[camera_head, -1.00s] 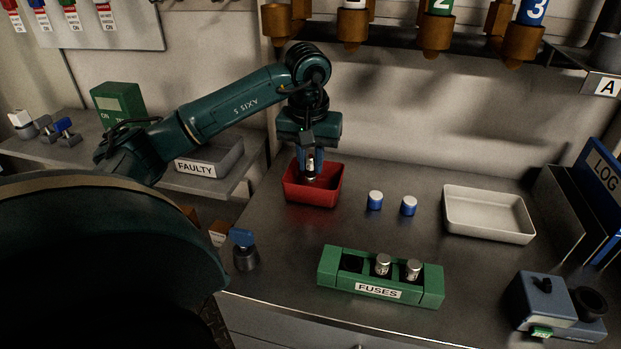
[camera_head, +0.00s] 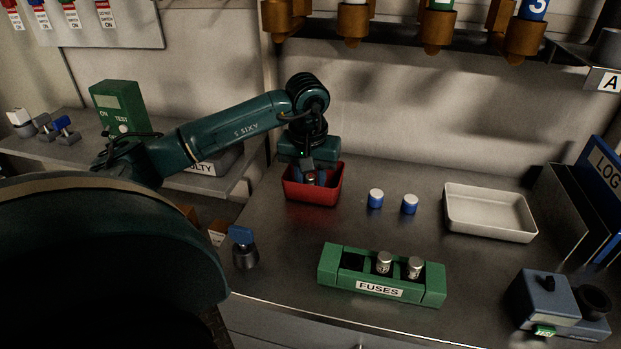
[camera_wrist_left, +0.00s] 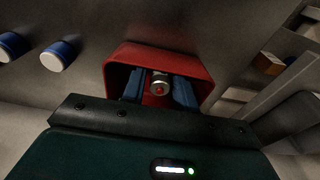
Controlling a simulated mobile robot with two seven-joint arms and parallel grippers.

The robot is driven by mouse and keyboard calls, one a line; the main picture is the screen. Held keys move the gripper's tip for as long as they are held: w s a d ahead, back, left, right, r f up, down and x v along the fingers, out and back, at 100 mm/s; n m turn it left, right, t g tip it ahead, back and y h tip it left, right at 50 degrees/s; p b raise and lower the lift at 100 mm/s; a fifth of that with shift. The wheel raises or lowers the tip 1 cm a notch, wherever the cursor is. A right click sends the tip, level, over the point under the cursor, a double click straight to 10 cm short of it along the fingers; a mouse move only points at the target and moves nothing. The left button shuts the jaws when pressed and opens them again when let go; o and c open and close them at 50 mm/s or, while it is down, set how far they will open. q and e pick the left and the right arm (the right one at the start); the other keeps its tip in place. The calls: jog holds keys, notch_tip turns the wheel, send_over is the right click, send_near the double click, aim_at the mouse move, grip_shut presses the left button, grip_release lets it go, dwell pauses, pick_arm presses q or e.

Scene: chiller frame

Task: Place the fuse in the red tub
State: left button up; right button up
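The red tub (camera_head: 313,191) stands at the back left of the metal bench, under my left arm. My left gripper (camera_head: 315,178) points down with its fingers inside the tub. My right gripper is in neither view.
A green fuse rack (camera_head: 331,270) holds two fuses, with its left slot empty. Two blue-and-white caps (camera_head: 375,198) stand right of the tub. A white tray (camera_head: 490,229) is further right. A grey-blue device (camera_head: 552,300) sits at front right.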

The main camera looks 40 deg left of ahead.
aim_at(310, 179)
pick_arm(q)
jog(key=shift+o, duration=1.1)
jog(key=shift+r, duration=0.3)
jog(key=r, duration=0.4)
jog(key=r+p, duration=0.1)
jog(key=r, duration=0.1)
jog(key=shift+s+d+r, duration=0.15)
jog(key=shift+s+d, duration=0.05)
jog(key=shift+s, duration=0.1)
jog(key=shift+s+r, duration=0.1)
jog(key=shift+r, duration=0.4)
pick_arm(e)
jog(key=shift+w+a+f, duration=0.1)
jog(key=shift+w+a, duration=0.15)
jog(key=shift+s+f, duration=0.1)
pick_arm(q)
jog(key=shift+f, duration=0.1)
